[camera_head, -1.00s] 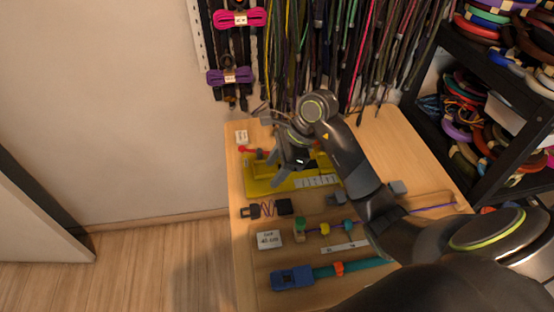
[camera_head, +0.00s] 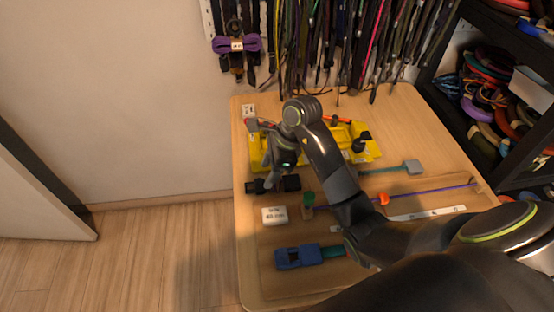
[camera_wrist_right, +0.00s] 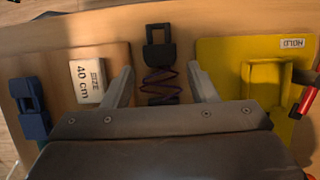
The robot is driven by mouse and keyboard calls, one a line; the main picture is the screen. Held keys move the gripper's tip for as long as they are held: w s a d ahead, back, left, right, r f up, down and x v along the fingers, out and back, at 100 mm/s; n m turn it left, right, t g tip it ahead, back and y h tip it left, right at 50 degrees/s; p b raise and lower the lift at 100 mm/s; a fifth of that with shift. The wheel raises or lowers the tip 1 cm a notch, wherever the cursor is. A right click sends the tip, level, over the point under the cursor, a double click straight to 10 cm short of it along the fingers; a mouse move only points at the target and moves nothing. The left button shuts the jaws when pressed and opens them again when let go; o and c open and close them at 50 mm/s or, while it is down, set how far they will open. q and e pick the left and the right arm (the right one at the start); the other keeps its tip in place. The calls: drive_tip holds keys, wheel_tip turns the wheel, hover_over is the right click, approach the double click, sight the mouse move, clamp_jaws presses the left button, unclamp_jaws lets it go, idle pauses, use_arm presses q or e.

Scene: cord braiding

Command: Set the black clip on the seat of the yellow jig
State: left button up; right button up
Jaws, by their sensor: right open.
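The black clip (camera_wrist_right: 159,50) lies on the table with a dark red and purple cord zigzagging from it. In the head view the clip (camera_head: 254,187) is at the table's left, partly behind my gripper. My right gripper (camera_head: 272,182) points down over the clip and cord. Its fingers are spread, with the cord between them in the wrist view (camera_wrist_right: 161,82); nothing is held. The yellow jig (camera_head: 372,153) lies just behind the clip, partly covered by my arm. The wrist view shows its plate (camera_wrist_right: 228,60) and a raised yellow part (camera_wrist_right: 265,80). My left gripper is out of view.
A white "40 cm" size card (camera_wrist_right: 87,80) and a blue buckle (camera_head: 297,256) lie nearer the front. A green-topped peg (camera_head: 308,201), an orange piece (camera_head: 382,199) and a ruler strip (camera_head: 428,213) are nearby. Hanging cords line the back.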

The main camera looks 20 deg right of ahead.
sight(260, 184)
drive_tip(key=shift+x, duration=2.45)
drive_tip(key=shift+r, duration=0.1)
drive_tip(key=c, duration=0.7)
